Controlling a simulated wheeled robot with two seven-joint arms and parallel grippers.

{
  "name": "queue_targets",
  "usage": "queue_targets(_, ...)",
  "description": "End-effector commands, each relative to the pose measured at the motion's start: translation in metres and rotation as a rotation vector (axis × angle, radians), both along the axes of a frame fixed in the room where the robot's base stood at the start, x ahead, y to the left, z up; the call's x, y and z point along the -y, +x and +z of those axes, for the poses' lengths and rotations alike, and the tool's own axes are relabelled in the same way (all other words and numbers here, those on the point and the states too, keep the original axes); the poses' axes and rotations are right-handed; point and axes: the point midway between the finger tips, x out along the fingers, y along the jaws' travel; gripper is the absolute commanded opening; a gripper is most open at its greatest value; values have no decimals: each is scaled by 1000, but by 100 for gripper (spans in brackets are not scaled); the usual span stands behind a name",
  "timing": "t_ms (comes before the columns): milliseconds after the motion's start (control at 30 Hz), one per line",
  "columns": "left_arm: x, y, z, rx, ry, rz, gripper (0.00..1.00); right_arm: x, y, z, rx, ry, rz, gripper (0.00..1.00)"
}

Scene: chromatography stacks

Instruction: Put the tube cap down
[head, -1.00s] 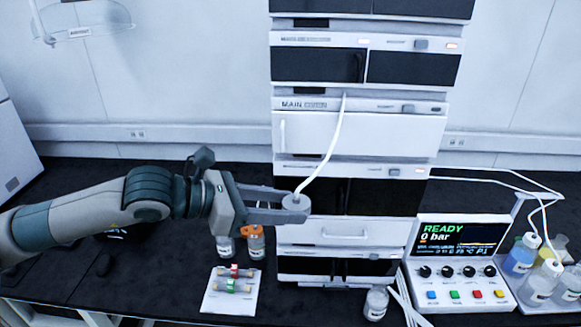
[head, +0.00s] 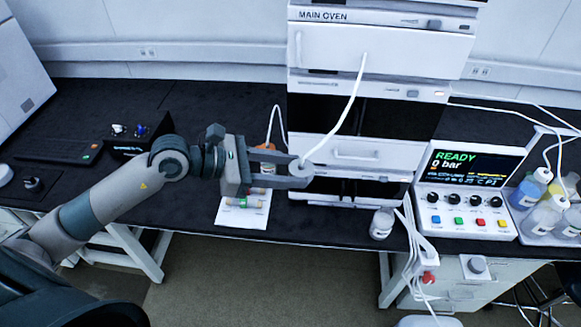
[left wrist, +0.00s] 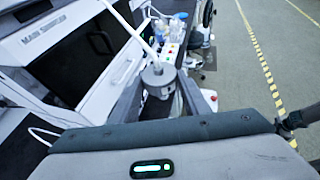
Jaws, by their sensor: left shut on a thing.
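My left gripper (head: 300,172) is shut on the tube cap (head: 301,165), a small grey cylinder with a white tube running up from it to the main oven (head: 375,45). It holds the cap above the bench, in front of the lower stack. In the left wrist view the cap (left wrist: 158,76) sits between the fingertips, tube on top. A clear bottle without a visible cap (head: 382,222) stands on the bench to the right of the gripper. My right gripper is not in view.
An orange-capped bottle (head: 264,142) is mostly hidden behind my gripper. A white mat (head: 240,220) with small columns lies below it. The control box (head: 465,200) and a tray of bottles stand to the right. Bench is clear left of the mat.

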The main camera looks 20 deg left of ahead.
Motion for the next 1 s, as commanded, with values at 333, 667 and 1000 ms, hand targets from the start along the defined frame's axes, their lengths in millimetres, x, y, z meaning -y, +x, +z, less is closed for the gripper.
queue_targets(333,-13,-6,-58,-13,-5,14,19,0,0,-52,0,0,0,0)
queue_targets(667,-14,-7,-121,-15,-3,14,19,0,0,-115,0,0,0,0)
queue_targets(1000,-15,-7,-139,-14,-4,15,19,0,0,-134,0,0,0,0)
